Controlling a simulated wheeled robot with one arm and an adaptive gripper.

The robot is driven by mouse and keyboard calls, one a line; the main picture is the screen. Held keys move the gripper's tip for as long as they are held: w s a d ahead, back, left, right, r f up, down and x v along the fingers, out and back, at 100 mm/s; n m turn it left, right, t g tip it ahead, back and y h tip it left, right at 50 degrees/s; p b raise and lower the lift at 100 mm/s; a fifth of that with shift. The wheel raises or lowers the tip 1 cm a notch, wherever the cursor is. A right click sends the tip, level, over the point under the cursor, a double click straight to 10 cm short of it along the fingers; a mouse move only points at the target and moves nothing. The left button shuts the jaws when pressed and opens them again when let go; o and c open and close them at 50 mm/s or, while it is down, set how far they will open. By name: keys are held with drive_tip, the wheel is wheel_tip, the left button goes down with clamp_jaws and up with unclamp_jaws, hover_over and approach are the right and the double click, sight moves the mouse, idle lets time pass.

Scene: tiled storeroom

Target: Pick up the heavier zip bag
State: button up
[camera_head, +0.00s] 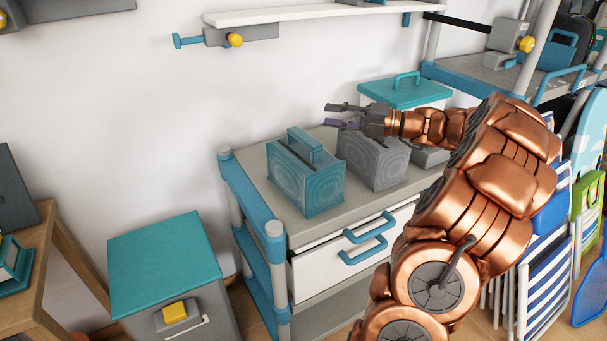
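No clear plastic zip bag can be made out. Two upright, box-shaped items with ring patterns on their sides stand on the grey top of a drawer cart (320,225): a teal one (306,176) with a bar on top, and a grey one (372,160) just right of it. I cannot tell whether these are the zip bags, or which is heavier. My gripper (328,115) points left near the top of the grey item, its two fingers apart with nothing seen between them. Part of the grey item's top is hidden behind the gripper.
A teal-lidded box (405,92) stands at the cart's back, partly behind my arm. A teal-topped grey cabinet (165,262) stands left of the cart. A white wall shelf (300,14) hangs above. Folded striped chairs (545,290) crowd the right.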

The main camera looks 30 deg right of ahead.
sight(314, 139)
wheel_tip(314, 139, down, 8)
drive_tip(key=shift+r+b, duration=0.2)
drive_tip(key=shift+b, duration=0.35)
drive_tip(key=shift+x, duration=3.8)
drive_tip(key=shift+r, duration=0.2)
clamp_jaws()
